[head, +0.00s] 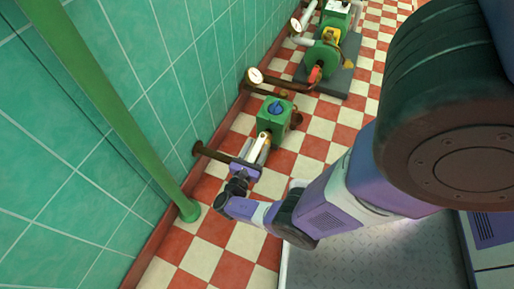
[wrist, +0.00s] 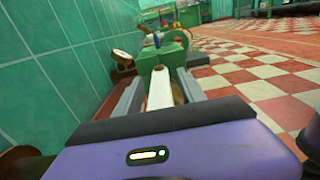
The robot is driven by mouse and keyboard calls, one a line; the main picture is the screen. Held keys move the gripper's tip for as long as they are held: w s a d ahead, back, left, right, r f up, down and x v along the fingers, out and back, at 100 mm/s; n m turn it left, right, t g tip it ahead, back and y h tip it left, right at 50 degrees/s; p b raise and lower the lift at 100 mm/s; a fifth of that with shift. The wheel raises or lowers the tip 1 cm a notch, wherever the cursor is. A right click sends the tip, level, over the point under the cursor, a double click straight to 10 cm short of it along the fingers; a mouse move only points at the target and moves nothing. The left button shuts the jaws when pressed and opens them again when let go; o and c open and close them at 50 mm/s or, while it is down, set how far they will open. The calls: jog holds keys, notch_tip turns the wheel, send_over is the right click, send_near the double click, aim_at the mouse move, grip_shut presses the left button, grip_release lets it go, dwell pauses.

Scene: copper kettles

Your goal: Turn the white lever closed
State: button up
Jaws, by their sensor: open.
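The white lever (head: 257,149) sticks out from the near side of a green valve box (head: 270,125) low by the tiled wall. In the wrist view the white lever (wrist: 160,90) points toward me, lying between the two grey fingers. My gripper (head: 256,152) is open around the lever, with one finger on each side. In the wrist view my gripper (wrist: 159,82) shows a gap on both sides of the lever, narrower on the right. Whether a finger touches it I cannot tell. The lever's near end is hidden behind the gripper body.
A blue knob (head: 277,107) tops the valve box. A brown pipe (head: 212,153) runs beside my gripper to the wall. A green pole (head: 110,105) stands at left. A gauge (head: 255,75) and a green pump (head: 322,60) lie beyond. Checkered floor is free at right.

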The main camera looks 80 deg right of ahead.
jog(key=shift+d, duration=0.1)
grip_shut()
dwell(1.4)
